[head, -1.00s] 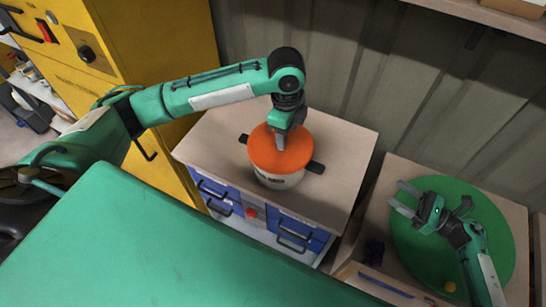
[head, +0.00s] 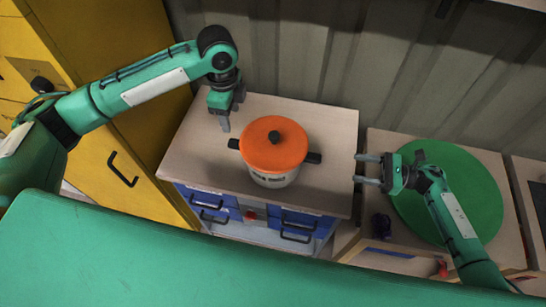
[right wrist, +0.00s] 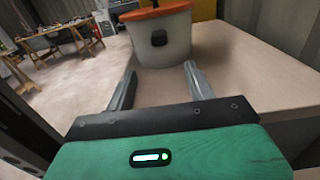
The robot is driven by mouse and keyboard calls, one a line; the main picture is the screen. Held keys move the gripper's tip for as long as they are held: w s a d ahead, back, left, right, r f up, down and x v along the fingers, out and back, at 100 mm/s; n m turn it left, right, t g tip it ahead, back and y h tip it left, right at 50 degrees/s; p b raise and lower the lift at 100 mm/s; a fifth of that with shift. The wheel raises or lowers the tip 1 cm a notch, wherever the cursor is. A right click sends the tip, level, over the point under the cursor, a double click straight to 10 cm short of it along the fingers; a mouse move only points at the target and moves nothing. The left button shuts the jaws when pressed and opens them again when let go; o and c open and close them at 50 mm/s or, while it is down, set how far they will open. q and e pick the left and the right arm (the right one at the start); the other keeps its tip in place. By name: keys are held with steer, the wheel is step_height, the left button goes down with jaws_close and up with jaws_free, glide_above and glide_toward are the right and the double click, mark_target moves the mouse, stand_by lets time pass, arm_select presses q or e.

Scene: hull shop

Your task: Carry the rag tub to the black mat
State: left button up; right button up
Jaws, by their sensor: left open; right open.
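The rag tub (head: 273,178) is a white pot with an orange lid (head: 262,152), a dark knob and a black handle on each side. It stands upright on the wooden cabinet top. My left gripper (head: 226,122) is open, pointing down at the tub's left back, apart from it. My right gripper (head: 358,168) is open, level with the tub and to the right of its right handle. In the right wrist view, the tub (right wrist: 175,48) and one black handle lie ahead, beyond the empty fingers (right wrist: 162,85). A dark surface (head: 538,205), possibly the black mat, is cut off at the right edge.
A round green mat (head: 475,195) lies on a second wooden top under my right arm. A small dark object (head: 381,226) sits near that top's left front. A yellow cabinet (head: 120,120) stands left, and a corrugated wall (head: 310,60) rises behind.

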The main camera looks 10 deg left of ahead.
mark_target(236, 142)
arm_select(q)
step_height(236, 142, down, 13)
steer(key=shift+f, duration=0.15)
arm_select(e)
steer(key=a, duration=1.3)
steer(key=shift+a, duration=0.15)
arm_select(q)
jaws_close()
arm_select(e)
jaws_close()
steer(key=shift+w+r, duration=0.1)
